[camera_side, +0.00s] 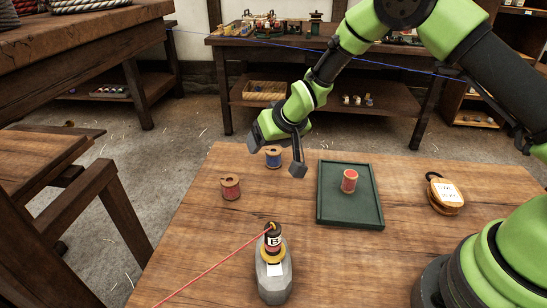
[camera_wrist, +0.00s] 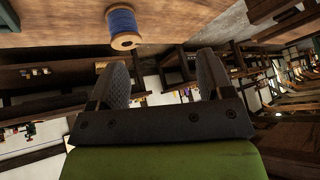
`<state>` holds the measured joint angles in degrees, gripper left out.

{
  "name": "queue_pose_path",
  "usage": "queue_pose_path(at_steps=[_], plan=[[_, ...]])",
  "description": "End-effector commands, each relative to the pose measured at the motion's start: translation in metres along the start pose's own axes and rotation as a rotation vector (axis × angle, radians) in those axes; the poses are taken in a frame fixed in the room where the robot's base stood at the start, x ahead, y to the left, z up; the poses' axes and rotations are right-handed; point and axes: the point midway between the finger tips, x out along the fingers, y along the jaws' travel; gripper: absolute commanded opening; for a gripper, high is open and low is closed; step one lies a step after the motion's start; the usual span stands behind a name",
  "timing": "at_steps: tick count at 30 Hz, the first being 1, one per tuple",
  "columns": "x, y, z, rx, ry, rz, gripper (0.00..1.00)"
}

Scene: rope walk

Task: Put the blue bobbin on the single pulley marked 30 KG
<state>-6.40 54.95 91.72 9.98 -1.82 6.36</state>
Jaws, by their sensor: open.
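The blue bobbin (camera_side: 273,162), blue thread on a wooden spool, stands on the wooden table at the far left and is partly hidden by my gripper. It also shows in the wrist view (camera_wrist: 122,22), beyond the fingertips and left of centre. My gripper (camera_side: 276,156) is open, with its fingers spread and nothing between them in the wrist view (camera_wrist: 163,72). In the side view it overlaps the bobbin; I cannot tell whether they touch. A wooden pulley block (camera_side: 444,194) with a white label lies at the right of the table. Its marking is too small to read.
A dark green tray (camera_side: 325,212) holds a red bobbin (camera_side: 349,181). A reddish bobbin (camera_side: 230,187) stands at the left. A grey weight-like object (camera_side: 274,277) with a black-labelled top stands in front, a red line running from it. Table between tray and pulley is clear.

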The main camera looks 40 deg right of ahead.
Motion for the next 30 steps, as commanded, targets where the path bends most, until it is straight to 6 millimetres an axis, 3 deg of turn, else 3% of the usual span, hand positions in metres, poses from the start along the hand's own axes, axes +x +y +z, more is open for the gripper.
queue_pose_path(at_steps=[11, 19, 30], plan=[[-0.001, 0.031, 0.012, -0.015, 0.196, 0.178, 0.73], [0.032, 0.039, 0.005, -0.014, 0.200, 0.185, 0.73], [0.062, 0.043, 0.001, -0.012, 0.200, 0.183, 0.73]])
